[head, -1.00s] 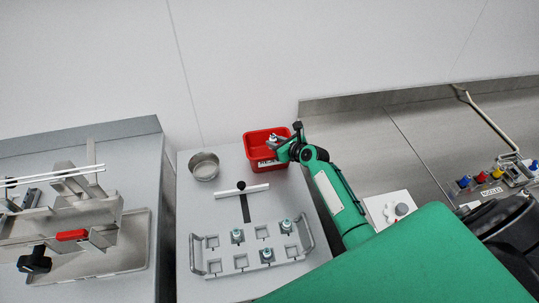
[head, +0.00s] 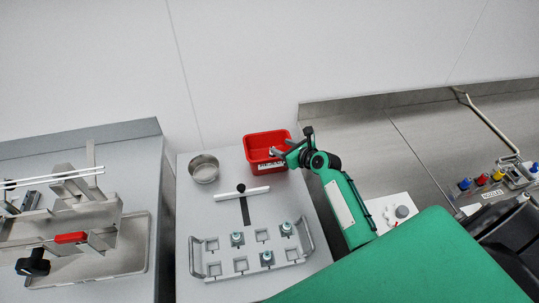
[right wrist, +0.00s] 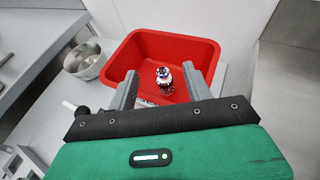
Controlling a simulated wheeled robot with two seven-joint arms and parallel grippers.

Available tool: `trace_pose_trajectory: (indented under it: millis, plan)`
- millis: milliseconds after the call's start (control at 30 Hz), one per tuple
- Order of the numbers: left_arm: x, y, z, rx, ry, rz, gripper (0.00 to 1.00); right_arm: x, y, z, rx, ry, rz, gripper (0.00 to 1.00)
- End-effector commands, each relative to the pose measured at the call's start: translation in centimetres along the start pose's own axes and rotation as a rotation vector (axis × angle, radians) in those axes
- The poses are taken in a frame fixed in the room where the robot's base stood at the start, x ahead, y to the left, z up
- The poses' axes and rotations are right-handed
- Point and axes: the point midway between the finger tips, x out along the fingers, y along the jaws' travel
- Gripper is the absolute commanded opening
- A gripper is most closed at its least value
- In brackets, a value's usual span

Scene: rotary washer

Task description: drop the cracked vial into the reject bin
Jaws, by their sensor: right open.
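The red reject bin (head: 262,141) stands at the back right of the middle table, and it also fills the centre of the right wrist view (right wrist: 205,49). My right gripper (head: 279,152) is over the bin's right side, its fingers apart. In the right wrist view, the vial (right wrist: 163,80) shows inside the bin's outline between the two open fingertips (right wrist: 160,84), with gaps on both sides. I cannot tell whether it touches the bin floor, and no crack can be made out. My left gripper is not in view.
A tray (head: 212,268) with several sockets and a few vials stands at the table's front. A round metal bowl (head: 203,168) and a white bar with a black knob (head: 241,188) lie left of the bin. A steel machine (head: 70,240) stands at left.

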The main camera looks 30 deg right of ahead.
Motion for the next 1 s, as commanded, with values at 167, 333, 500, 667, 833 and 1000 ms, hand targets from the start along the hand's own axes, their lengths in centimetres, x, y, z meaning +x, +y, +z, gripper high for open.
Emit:
trace_pose_trajectory:
  millis: [167,333,500,667,833,1000]
  plan:
    - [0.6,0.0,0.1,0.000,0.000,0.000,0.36,-3.6,0.1,-0.2,-0.002,0.000,-0.001,0.51]
    - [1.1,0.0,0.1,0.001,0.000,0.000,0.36,-6.7,0.0,-0.2,-0.001,0.000,-0.002,0.51]
    - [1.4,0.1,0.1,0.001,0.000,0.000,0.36,-8.6,0.0,-0.1,0.000,0.000,-0.001,0.51]
    - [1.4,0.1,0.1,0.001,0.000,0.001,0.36,-9.3,0.0,0.0,0.000,-0.001,-0.001,0.51]
    - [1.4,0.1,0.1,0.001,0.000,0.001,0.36,-9.3,0.0,0.0,0.000,0.000,-0.001,0.51]
    - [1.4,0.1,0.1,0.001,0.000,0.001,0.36,-9.3,0.0,0.0,0.000,0.000,-0.001,0.51]
